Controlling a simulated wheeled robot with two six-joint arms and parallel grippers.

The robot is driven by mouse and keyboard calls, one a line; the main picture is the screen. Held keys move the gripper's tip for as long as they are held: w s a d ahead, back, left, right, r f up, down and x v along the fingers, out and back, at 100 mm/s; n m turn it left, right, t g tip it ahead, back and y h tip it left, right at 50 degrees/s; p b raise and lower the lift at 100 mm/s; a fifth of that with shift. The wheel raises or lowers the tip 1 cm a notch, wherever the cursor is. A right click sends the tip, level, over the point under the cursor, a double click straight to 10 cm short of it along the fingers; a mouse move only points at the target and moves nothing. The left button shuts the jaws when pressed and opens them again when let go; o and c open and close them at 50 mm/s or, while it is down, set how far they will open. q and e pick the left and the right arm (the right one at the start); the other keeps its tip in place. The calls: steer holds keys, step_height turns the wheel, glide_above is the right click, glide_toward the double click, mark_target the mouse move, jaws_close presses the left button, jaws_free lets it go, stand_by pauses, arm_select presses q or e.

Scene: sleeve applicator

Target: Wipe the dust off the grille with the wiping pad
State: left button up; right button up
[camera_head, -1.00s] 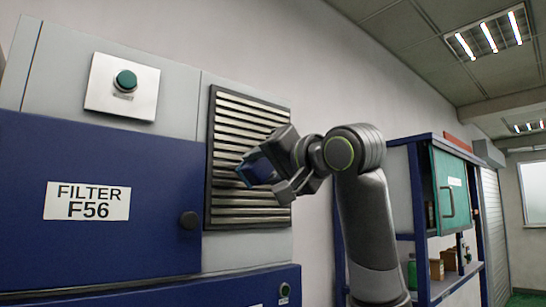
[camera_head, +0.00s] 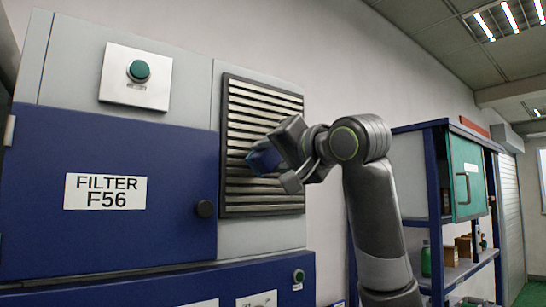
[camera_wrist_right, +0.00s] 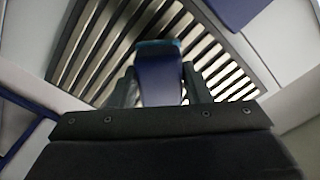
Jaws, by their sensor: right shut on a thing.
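The grille (camera_head: 262,103) is a dark-framed panel of pale horizontal slats on the machine's front. In the right wrist view the grille (camera_wrist_right: 90,62) shows at a slant behind the pad. My right gripper (camera_head: 281,163) is shut on the blue wiping pad (camera_head: 262,158), in front of the grille's middle. In the right wrist view the pad (camera_wrist_right: 159,78) sits between the two fingers, its far end against or very near the slats; I cannot tell if it touches. Dust is too fine to make out. My left gripper is not in view.
Left of the grille is a blue door (camera_head: 110,235) labelled FILTER F56, with a dark knob (camera_head: 205,208). A green button (camera_head: 139,71) is on a white plate above. A blue-framed shelf (camera_head: 437,215) with bottles and boxes stands at the right.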

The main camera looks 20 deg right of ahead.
steer(key=shift+x, duration=0.85)
steer(key=shift+d, duration=0.1)
steer(key=shift+w+d, duration=0.65)
steer(key=shift+d, duration=1.25)
steer(key=shift+s+a+b, duration=0.15)
steer(key=shift+s+a, duration=0.05)
steer(key=shift+a, duration=0.5)
steer(key=shift+s+a+b, duration=0.2)
steer(key=shift+s+a, duration=0.05)
steer(key=shift+a, duration=0.4)
steer(key=shift+s+a+b, duration=0.15)
steer(key=shift+s+a, duration=0.05)
steer(key=shift+a, duration=0.5)
